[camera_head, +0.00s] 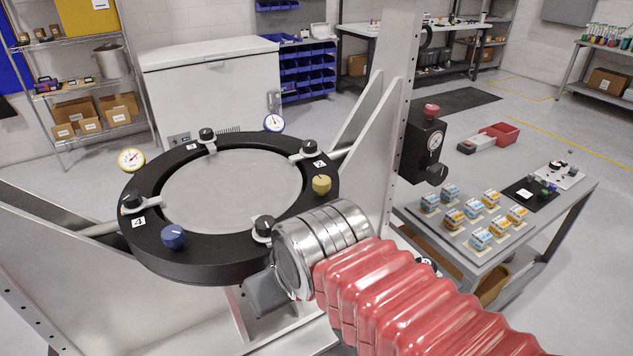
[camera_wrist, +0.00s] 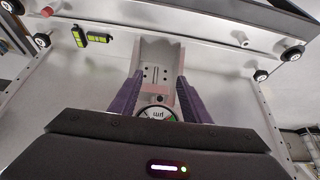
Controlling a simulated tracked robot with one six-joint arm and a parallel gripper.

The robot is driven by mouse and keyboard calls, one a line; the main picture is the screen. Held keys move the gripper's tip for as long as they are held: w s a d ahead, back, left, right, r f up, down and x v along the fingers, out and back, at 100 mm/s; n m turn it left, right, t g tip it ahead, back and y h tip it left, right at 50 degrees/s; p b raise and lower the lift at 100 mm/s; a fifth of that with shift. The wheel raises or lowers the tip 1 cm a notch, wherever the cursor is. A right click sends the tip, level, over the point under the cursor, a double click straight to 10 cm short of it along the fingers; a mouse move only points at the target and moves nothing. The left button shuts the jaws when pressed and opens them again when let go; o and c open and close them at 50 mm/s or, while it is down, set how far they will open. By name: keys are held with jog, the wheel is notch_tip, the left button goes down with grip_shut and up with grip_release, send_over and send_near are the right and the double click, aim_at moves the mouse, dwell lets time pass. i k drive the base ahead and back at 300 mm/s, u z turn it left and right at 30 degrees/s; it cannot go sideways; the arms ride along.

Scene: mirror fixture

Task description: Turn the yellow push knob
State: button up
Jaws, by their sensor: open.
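The yellow push knob (camera_head: 321,184) stands on the right side of the black mirror ring (camera_head: 200,262) in the head view. A blue knob (camera_head: 173,237) sits on the ring's front left. My metal wrist and red sleeve are to the right of the ring, in front of and below the yellow knob. My gripper (camera_wrist: 160,78) shows in the wrist view with two purple fingers apart and nothing clearly held between them. In the head view its fingers are hidden behind my wrist. I cannot make out the yellow knob in the wrist view.
Clamps (camera_head: 207,140) and two dial gauges (camera_head: 131,160) rise around the ring. A steel upright (camera_head: 402,100) with a black gauge box (camera_head: 424,145) stands right of it. A cart (camera_head: 560,200) with small boxes is farther right. In the wrist view, a round dial (camera_wrist: 155,113) shows between the fingers.

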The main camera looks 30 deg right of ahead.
aim_at(322, 183)
jog(key=k, duration=0.5)
jog(key=u, duration=0.9)
jog(key=k, duration=0.5)
jog(key=z, duration=0.35)
jog(key=i, duration=0.5)
jog(key=z, duration=0.05)
